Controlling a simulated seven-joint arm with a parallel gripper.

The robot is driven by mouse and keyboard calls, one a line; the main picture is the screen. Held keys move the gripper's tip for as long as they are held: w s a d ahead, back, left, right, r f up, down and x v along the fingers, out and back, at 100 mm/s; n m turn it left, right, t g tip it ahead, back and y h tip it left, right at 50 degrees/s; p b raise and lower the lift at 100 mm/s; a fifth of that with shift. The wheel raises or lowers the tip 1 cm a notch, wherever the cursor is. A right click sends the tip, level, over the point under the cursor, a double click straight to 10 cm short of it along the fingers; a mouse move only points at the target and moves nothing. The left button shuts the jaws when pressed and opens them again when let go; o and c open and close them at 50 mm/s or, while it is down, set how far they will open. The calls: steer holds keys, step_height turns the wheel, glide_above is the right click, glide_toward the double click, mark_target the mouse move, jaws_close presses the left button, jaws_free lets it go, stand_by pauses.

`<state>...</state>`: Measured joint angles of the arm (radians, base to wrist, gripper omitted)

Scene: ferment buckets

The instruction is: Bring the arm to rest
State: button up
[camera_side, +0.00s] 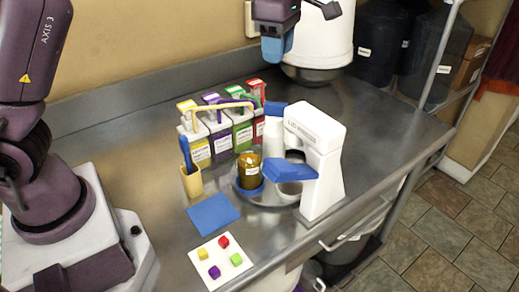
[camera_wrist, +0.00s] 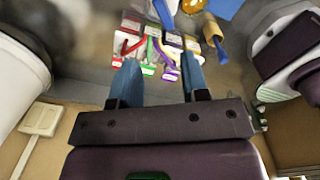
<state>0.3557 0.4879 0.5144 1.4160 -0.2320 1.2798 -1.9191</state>
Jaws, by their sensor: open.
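My gripper (camera_side: 277,48) hangs high at the top of the side view, above the back of the metal counter and in front of a large white vessel. In the wrist view my gripper (camera_wrist: 160,60) shows two blue fingers spread apart with nothing between them. Part of the arm is out of the side view at the top. Below it, well apart, stand several lidded buckets with yellow, purple, green and red labels (camera_side: 222,130); their coloured handles also show between and beyond the fingers in the wrist view.
A white stand mixer-like machine (camera_side: 325,160), an amber jar (camera_side: 250,172) and a tan holder with a blue tool (camera_side: 191,182) stand on the metal counter (camera_side: 385,140). A blue mat (camera_side: 213,213) and a white card with coloured cubes (camera_side: 206,246) lie in front. The white vessel (camera_side: 318,40) is close behind the gripper.

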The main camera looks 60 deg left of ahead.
steer(key=s+r+m+t, duration=0.3)
steer(key=s+m+t, duration=0.2)
steer(key=s+m, duration=1.9)
steer(key=shift+s+d+r, duration=0.15)
steer(key=shift+s, duration=0.65)
